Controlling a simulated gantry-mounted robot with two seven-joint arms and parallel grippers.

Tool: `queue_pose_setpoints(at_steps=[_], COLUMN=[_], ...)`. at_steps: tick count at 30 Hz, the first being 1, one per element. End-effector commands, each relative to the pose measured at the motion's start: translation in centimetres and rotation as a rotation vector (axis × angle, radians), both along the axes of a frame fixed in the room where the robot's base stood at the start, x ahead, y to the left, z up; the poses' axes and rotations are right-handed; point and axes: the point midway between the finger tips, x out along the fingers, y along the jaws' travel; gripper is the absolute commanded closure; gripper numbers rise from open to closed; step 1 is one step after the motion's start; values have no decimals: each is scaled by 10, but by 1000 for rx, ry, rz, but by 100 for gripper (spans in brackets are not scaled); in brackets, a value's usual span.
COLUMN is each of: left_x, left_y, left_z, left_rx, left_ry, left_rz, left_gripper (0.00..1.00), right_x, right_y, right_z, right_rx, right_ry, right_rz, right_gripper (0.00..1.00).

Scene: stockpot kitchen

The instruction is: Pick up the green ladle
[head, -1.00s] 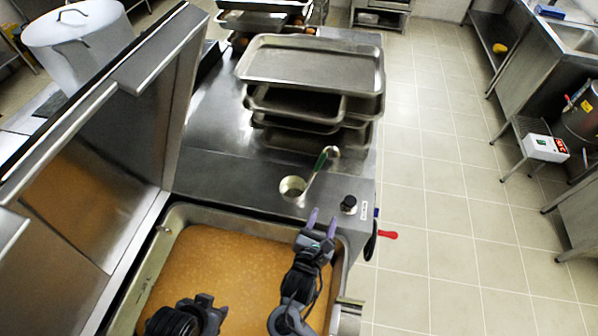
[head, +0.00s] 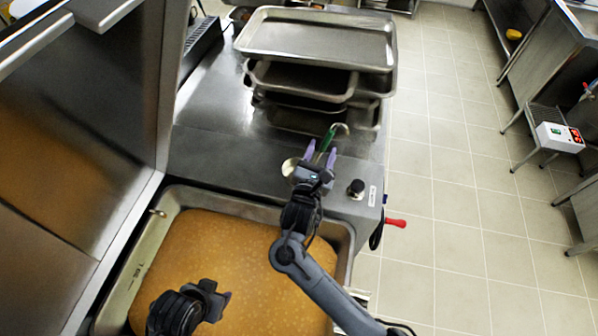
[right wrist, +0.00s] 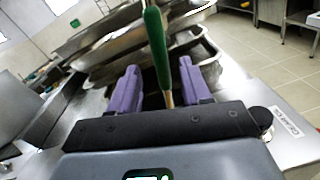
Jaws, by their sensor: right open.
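The green ladle lies on the steel counter, its green handle (head: 328,138) pointing away to the back and ending in a pale hook. Its round metal bowl (head: 288,167) shows at the left of my right gripper, partly hidden by it. My right gripper (head: 321,151) is open, its purple fingers reaching toward the handle. In the right wrist view the green handle (right wrist: 156,48) rises between and beyond the two fingers (right wrist: 160,88), with the metal shaft below it between them. I cannot tell whether they touch. My left gripper (head: 205,296) is over the orange-filled pan; its jaw state is unclear.
Stacked metal trays (head: 314,40) stand behind the ladle. A black knob (head: 356,187) and a red-handled lever (head: 396,222) are at the counter's right edge. The pan of orange liquid (head: 250,262) is in front, with its raised lid (head: 85,120) at left.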

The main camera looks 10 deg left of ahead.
Motion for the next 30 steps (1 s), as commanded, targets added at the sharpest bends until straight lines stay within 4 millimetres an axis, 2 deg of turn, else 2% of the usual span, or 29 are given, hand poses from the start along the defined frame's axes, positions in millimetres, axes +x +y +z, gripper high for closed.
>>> queue_pose_setpoints(at_steps=[5,15,24,26,30], left_x=[0,0,0,0,0], left_y=[0,0,0,0,0], left_z=[-3,-11,-11,-11,-11], left_rx=[0,0,0,0,0], left_ry=[-1,-1,-1,-1,-1], left_rz=[0,1,1,1,1], left_gripper=[57,57,57,57,57], right_x=[10,49,52,52,52], right_y=[-3,-10,-11,-11,-11], right_z=[-2,-5,-4,-4,-4], right_rx=[0,-1,1,0,0], right_ry=[0,0,1,1,1], right_rz=[-1,0,0,0,0], right_gripper=[52,52,52,60,81])
